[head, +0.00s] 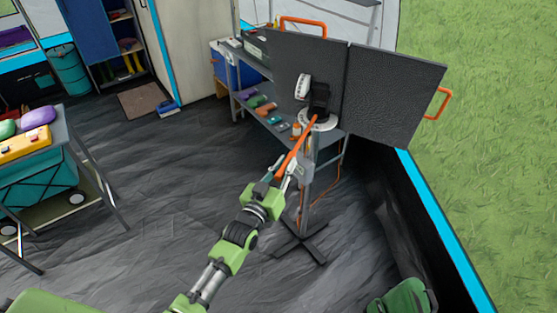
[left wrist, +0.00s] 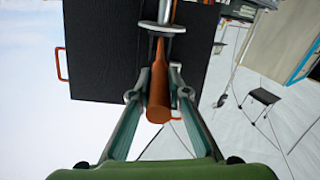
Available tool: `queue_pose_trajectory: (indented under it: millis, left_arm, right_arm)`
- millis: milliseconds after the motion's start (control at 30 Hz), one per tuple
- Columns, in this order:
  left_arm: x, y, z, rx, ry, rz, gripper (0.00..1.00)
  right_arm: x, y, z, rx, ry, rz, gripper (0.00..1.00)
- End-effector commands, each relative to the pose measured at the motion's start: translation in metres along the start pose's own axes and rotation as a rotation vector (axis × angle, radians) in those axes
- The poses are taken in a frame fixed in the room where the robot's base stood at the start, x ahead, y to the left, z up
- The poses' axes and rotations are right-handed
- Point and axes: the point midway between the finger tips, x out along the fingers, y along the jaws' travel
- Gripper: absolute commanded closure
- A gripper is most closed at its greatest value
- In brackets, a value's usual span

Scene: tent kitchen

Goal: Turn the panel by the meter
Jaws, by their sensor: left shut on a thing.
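The dark two-part panel (head: 400,95) stands upright and tilted on a stand with a grey post (head: 306,195). It has orange handles at its top and right edges. A white meter-like device (head: 303,87) and a black part (head: 320,98) show in front of the panel, above a pale round disc (head: 322,124). An orange bar (head: 300,143) slants down from the disc. My left gripper (head: 287,170) is shut on the bar's lower end. In the left wrist view the bar (left wrist: 158,105) lies between both fingers, with the panel (left wrist: 100,45) beyond. My right gripper is not in view.
A shelf rack (head: 238,88) with small coloured items stands behind the panel, to the left. A table (head: 62,130) with a yellow tray is at the far left. A low wall edged in blue (head: 440,225) runs along the right. The grey floor between is mostly clear.

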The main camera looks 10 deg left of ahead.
Motion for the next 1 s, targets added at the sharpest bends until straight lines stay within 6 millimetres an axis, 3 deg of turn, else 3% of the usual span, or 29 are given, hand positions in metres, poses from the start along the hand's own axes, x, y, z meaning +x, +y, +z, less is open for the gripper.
queue_pose_trajectory:
  millis: [33,467,500,567,800,1000]
  left_arm:
    - [0.002,0.004,-0.009,-0.004,0.017,-0.008,1.00]
    - [0.001,0.005,-0.005,0.001,0.014,-0.023,1.00]
    - [0.001,0.005,-0.005,0.001,0.014,-0.023,0.79]
    - [0.000,0.005,-0.005,0.001,0.013,-0.023,0.67]
    - [-0.001,0.005,-0.001,0.001,0.005,-0.024,0.67]
    - [-0.007,0.004,0.000,0.000,0.003,-0.025,0.67]
  right_arm:
    - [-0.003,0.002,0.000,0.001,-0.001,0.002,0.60]
    - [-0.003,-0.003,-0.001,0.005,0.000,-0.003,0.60]
    - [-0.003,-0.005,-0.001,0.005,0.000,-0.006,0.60]
    - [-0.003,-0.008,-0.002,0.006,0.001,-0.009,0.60]
    - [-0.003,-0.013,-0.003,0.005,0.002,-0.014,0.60]
    - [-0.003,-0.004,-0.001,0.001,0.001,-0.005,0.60]
